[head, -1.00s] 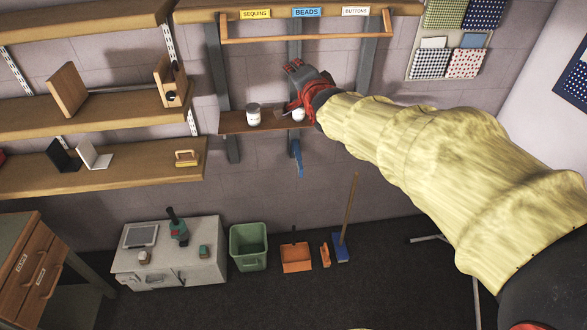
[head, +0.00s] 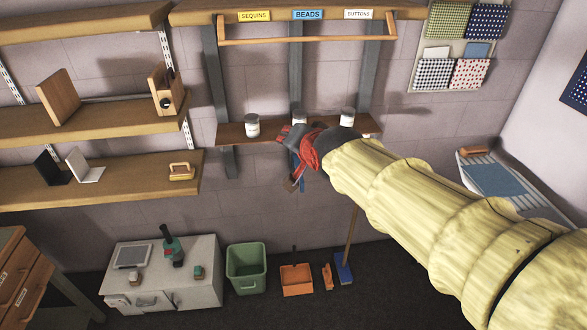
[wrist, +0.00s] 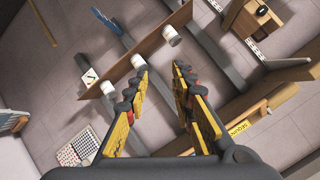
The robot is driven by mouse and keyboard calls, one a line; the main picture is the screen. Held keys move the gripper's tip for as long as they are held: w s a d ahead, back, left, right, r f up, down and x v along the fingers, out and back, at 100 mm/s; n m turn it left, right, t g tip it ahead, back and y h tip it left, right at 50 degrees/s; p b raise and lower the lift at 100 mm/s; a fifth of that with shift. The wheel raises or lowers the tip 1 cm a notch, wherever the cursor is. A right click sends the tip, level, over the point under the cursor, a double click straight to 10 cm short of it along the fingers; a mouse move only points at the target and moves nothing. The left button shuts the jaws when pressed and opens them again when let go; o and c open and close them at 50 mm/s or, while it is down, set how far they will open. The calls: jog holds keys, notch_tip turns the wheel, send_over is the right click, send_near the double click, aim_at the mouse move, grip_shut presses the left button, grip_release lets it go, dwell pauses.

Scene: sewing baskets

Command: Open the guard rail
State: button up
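The guard rail (head: 305,40) is a thin wooden bar with short side arms. In the head view it spans the front of the rack just under the SEQUINS, BEADS and BUTTONS labels. Below it is a wooden shelf (head: 232,133) with a left jar (head: 252,126), a middle jar (head: 299,117) and a right jar (head: 347,115). My gripper (head: 288,161) is at the shelf's front, well below the rail and apart from it. The wrist view shows my gripper (wrist: 160,82) open, with nothing between its fingers. My gripper and arm hide part of the shelf.
A blue hanging thing (head: 302,184) is partly hidden behind my gripper. Shelves (head: 90,120) with bookends stand at the left. Fabric pockets (head: 452,72) hang at the upper right. A green bin (head: 246,270) and an orange dustpan (head: 297,280) are on the floor.

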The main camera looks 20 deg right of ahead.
jog(key=shift+n+g, duration=0.4)
jog(key=shift+n, duration=0.3)
jog(key=shift+s+a+f+b, duration=0.35)
jog(key=shift+s+f+b, duration=0.05)
jog(key=shift+s+f, duration=0.45)
jog(key=shift+s+a+f+b, duration=0.35)
jog(key=shift+s+f, duration=0.4)
jog(key=shift+f, duration=0.2)
